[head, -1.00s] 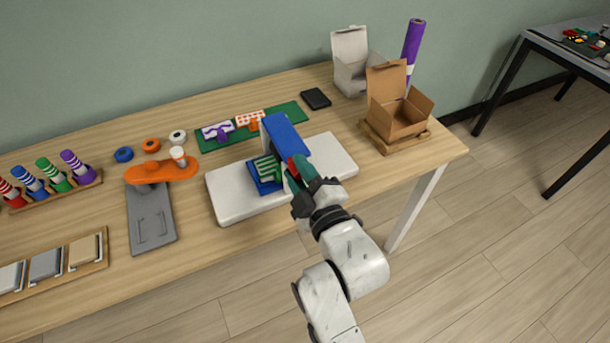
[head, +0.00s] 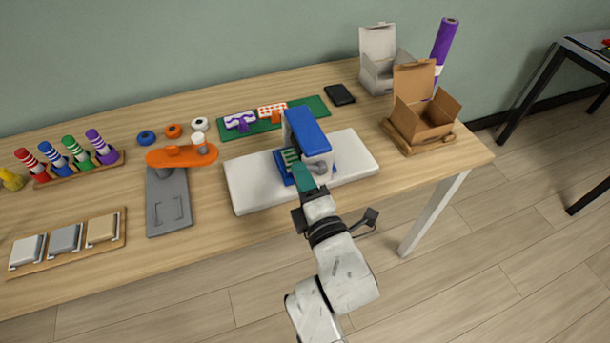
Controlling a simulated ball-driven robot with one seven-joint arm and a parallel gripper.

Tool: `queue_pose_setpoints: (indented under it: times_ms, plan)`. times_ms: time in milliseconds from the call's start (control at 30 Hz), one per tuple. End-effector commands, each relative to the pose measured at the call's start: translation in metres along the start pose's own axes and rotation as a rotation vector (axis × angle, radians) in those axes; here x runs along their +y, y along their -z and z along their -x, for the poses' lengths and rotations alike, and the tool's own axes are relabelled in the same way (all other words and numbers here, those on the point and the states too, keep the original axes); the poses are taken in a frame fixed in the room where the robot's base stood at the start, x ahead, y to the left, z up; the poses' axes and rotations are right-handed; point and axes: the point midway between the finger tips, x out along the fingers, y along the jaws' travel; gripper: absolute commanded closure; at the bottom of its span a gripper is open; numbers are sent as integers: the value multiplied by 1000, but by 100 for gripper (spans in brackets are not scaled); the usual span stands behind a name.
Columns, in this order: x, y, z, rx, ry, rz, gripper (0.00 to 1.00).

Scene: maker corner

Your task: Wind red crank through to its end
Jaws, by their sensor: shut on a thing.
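A blue-and-white machine (head: 307,131) stands on a white slab (head: 245,190) on the wooden table. A grey round hub (head: 321,168) shows on its near side. A blue plate with a green striped piece (head: 290,157) sits at its left. My gripper (head: 302,175), with teal fingers, is at the machine's near side, just left of the hub. It is shut on the red crank's grip, which the fingers hide; no red of the crank shows now.
An open cardboard box (head: 424,118) and a white box (head: 380,75) stand at the right. An orange-topped grey press (head: 168,200) stands left of the slab. A green mat (head: 315,106) with stamps lies behind. Bare table lies right of the slab.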

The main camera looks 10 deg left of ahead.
Motion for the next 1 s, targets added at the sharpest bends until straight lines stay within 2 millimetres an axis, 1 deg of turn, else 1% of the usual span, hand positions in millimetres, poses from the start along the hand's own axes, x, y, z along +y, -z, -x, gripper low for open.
queue_pose_setpoints:
  times_ms: [100, 467, 500, 767, 1000]
  plan:
    - [-3, 2, 0, 2, 5, 10, 100]
    - [-3, 2, 0, 3, 6, 12, 100]
    - [-3, 2, 0, 3, 6, 12, 72]
    - [-2, 2, 0, 1, 3, 13, 47]
    - [-2, 1, 1, 1, 2, 13, 47]
